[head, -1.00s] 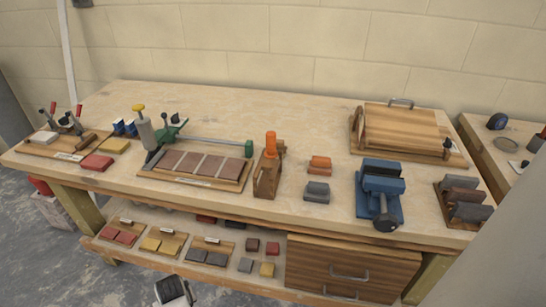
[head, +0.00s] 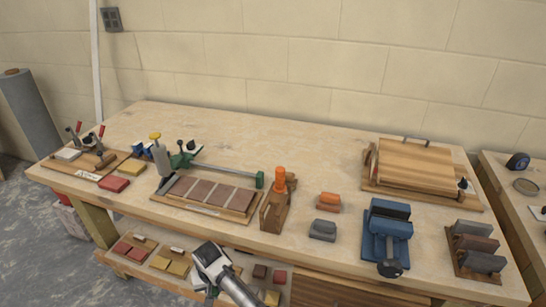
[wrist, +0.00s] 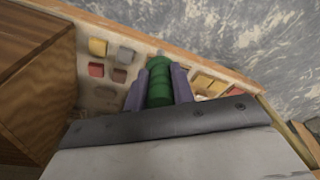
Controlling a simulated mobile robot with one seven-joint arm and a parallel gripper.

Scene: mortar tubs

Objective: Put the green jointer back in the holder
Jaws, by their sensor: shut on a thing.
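The green jointer (wrist: 159,82) is between the two purple-grey fingers of my gripper (wrist: 160,72) in the wrist view, its ribbed green handle toward the camera. The gripper is shut on it; its far end is hard to make out.
Left of the holder lies a board with brown tiles (head: 205,190) and a green-ended bar. Right of it are an orange block (head: 328,201), a grey block (head: 322,230) and a blue vise (head: 387,238). The lower shelf carries small coloured blocks. The bench's back middle is clear.

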